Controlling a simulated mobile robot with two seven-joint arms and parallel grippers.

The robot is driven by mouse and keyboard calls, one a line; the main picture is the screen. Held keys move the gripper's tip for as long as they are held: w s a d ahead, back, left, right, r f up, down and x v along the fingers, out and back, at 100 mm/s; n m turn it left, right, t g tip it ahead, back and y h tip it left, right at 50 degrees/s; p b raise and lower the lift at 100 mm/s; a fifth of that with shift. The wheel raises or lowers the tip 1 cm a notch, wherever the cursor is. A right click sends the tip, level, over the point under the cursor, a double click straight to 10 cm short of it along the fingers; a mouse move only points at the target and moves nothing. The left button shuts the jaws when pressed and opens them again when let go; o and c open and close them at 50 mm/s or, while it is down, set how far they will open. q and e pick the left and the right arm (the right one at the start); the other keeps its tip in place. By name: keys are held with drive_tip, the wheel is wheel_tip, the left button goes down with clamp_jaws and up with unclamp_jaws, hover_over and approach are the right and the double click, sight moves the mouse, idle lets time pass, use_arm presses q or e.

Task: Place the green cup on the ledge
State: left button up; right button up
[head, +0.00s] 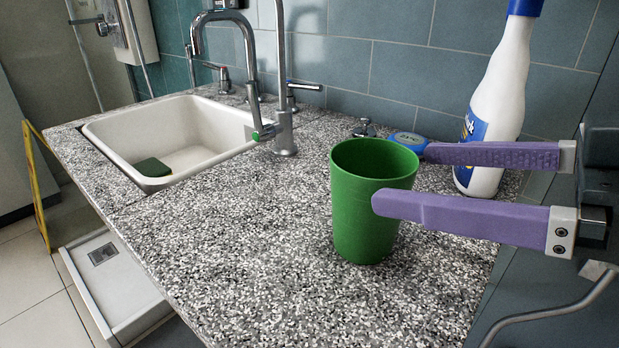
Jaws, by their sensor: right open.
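The green cup (358,215) stands upright on the speckled countertop (250,255), right of the sink, with its open top facing up. My right gripper (400,178) comes in from the right with its two purple fingers apart. The near finger's tip overlaps the cup's right side in the picture. The far finger's tip lies just behind and right of the cup's rim. I cannot tell whether either finger touches the cup. My left gripper is not in view. I cannot tell which surface is the ledge.
A white sink (110,130) with a dark green sponge (152,167) is at the left, with chrome taps (284,125) behind. The front counter is clear.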

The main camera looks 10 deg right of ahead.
sight(344, 167)
drive_tip(key=x, duration=0.9)
drive_tip(key=shift+r, duration=0.1)
drive_tip(key=shift+d, duration=0.1)
drive_tip(key=shift+c, duration=0.2)
drive_tip(key=c, duration=1.1)
